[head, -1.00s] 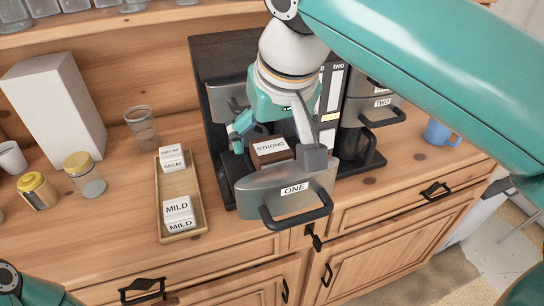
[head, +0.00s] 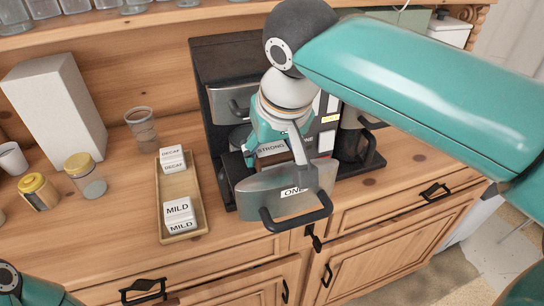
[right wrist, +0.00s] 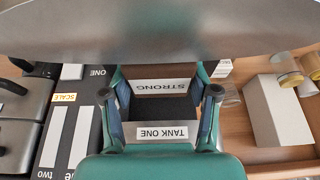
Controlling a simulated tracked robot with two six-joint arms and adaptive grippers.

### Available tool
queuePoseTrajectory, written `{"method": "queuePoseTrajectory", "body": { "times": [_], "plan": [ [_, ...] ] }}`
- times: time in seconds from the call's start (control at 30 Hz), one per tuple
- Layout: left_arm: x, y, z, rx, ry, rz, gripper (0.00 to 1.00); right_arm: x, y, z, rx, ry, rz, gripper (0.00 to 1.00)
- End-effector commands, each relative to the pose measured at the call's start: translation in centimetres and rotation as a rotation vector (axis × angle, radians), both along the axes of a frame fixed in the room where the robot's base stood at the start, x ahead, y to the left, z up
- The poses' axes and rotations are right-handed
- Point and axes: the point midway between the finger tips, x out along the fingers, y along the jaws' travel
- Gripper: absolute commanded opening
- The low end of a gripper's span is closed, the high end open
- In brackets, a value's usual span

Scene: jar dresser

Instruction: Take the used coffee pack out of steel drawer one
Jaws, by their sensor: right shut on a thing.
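Steel drawer one (head: 255,196) stands pulled out at the front of the dark coffee machine, its "ONE" label partly covered by my finger. The coffee pack marked STRONG (head: 271,149) is in or just above the drawer; its underside is hidden. My right gripper (head: 276,156) reaches down into the drawer area and is shut on the pack, one finger on each side. In the right wrist view the pack (right wrist: 163,87) sits between the fingers (right wrist: 161,100), with the steel drawer front (right wrist: 160,30) across the top. My left gripper is out of view.
A wooden tray (head: 162,218) with DECAF and MILD packs lies left of the machine (head: 222,65). A glass cup (head: 142,130), yellow-lidded jars (head: 85,175) and a tall white box (head: 55,108) stand further left. Some counter in front of the jars is clear.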

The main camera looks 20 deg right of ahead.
Motion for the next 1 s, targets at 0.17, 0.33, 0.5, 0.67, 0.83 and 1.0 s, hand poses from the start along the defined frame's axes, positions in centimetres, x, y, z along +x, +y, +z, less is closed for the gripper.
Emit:
{"method": "queuePoseTrajectory", "body": {
  "times": [0.17,0.33,0.5,0.67,0.83,1.0],
  "plan": [
    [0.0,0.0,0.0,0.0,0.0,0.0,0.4,0.0,0.0,0.0,0.0,0.0,0.0,0.25],
    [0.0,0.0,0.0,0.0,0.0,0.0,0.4,0.0,0.0,0.1,0.0,-0.001,0.0,0.25],
    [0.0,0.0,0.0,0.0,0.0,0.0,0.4,0.0,0.1,0.7,0.001,-0.001,0.001,0.25],
    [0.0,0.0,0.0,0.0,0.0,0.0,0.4,0.1,0.1,2.2,0.002,-0.003,0.002,0.25],
    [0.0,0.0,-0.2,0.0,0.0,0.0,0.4,0.0,1.4,3.4,-0.001,0.0,0.008,0.25],
    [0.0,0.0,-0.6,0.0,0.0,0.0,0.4,-0.1,5.3,3.4,-0.002,0.0,0.008,0.25]
  ]
}}
